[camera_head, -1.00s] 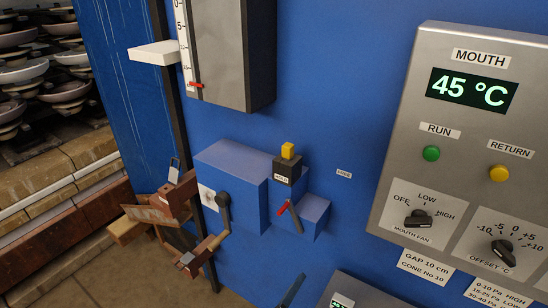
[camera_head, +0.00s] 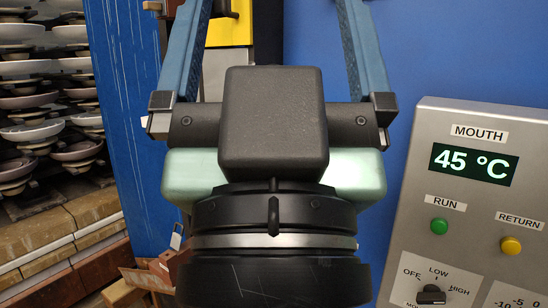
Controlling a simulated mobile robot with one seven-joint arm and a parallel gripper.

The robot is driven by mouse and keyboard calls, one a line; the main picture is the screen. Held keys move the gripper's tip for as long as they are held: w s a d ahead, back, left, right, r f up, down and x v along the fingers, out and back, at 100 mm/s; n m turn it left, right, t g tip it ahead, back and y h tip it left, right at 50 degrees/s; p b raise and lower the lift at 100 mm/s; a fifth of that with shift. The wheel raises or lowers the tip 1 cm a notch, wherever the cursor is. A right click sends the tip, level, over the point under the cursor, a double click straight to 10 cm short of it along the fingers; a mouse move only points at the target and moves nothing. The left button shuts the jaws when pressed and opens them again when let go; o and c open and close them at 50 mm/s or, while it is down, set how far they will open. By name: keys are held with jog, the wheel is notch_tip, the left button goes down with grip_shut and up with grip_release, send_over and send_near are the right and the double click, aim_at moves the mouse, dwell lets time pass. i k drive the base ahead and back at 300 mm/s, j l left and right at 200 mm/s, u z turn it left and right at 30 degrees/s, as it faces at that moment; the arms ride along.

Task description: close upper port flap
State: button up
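My gripper (camera_head: 275,14) fills the middle of the head view, seen from behind with its fingers pointing up. The two blue-grey fingers stand wide apart, and nothing shows held between their visible parts. Their tips are cut off by the top edge. A yellow part (camera_head: 231,26) shows behind and between the fingers, in front of a dark upright. I cannot tell whether it belongs to a port flap. No upper port flap can be clearly made out; the gripper body hides much of the blue wall's middle.
A steel control panel (camera_head: 488,270) marked MOUTH, reading 45 °C, is at the right. Stacked bowls (camera_head: 40,133) on shelves over a brick ledge (camera_head: 50,233) are at the left. Blue wall (camera_head: 440,45) is bare at the upper right.

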aim_at(176, 239)
jog(key=i+j, duration=0.3)
jog(key=j, duration=0.15)
jog(key=i+j, duration=0.35)
jog(key=j, duration=0.15)
jog(key=i+j, duration=0.55)
jog(key=i, duration=0.3)
jog(key=j+u, duration=0.05)
